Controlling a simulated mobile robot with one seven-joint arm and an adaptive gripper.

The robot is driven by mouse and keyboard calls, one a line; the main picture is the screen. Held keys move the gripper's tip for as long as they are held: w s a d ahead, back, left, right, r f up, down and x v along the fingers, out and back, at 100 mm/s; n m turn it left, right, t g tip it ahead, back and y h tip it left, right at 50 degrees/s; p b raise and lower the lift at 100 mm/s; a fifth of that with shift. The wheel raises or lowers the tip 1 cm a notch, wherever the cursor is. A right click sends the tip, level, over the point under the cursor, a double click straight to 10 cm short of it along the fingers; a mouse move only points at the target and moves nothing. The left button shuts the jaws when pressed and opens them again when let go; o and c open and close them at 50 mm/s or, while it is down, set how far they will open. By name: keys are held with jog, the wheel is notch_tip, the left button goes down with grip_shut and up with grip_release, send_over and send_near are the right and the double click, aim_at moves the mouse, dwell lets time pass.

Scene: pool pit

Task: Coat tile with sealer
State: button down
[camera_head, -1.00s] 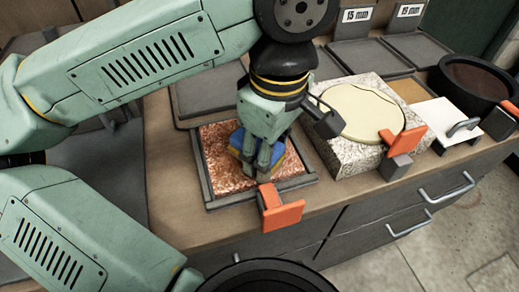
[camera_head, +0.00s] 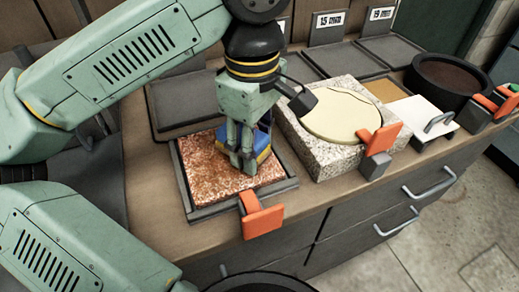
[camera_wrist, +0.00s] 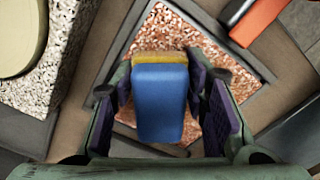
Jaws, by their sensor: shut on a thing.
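My gripper (camera_head: 241,158) is shut on a block with a blue body and a yellow-orange layer (camera_head: 262,143), which looks like a sponge applicator. In the wrist view the blue block (camera_wrist: 160,100) sits between the two dark finger pads. The block is over the reddish speckled tile (camera_head: 215,172), which lies in a dark tray (camera_head: 188,197) at the bench front. It appears to be down at the tile, but contact is partly hidden by my fingers. The tile also shows in the wrist view (camera_wrist: 190,38). I cannot tell which parts carry sealer.
An orange clamp (camera_head: 262,221) grips the tray's front edge. Right of the tray stands a speckled stone block (camera_head: 310,158) with a cream disc (camera_head: 340,115) and another orange clamp (camera_head: 380,138). A white handled float (camera_head: 418,115) and dark bowl (camera_head: 455,85) stand further right.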

jog(key=shift+w+a+f, duration=0.1)
jog(key=shift+w+a, duration=0.55)
jog(key=shift+w, duration=0.85)
jog(key=shift+w+a+f, duration=0.1)
jog(key=shift+w+a, duration=0.6)
jog(key=shift+w, duration=0.8)
jog(key=shift+w+a+f, duration=0.1)
jog(key=shift+w+a, duration=0.55)
jog(key=shift+w, duration=0.85)
jog(key=shift+r, duration=0.15)
jog(key=shift+r+p, duration=2.3)
jog(key=shift+r, duration=0.65)
notch_tip(320, 180, up, 3)
jog(key=shift+f+p, duration=0.1)
jog(key=shift+p, duration=1.15)
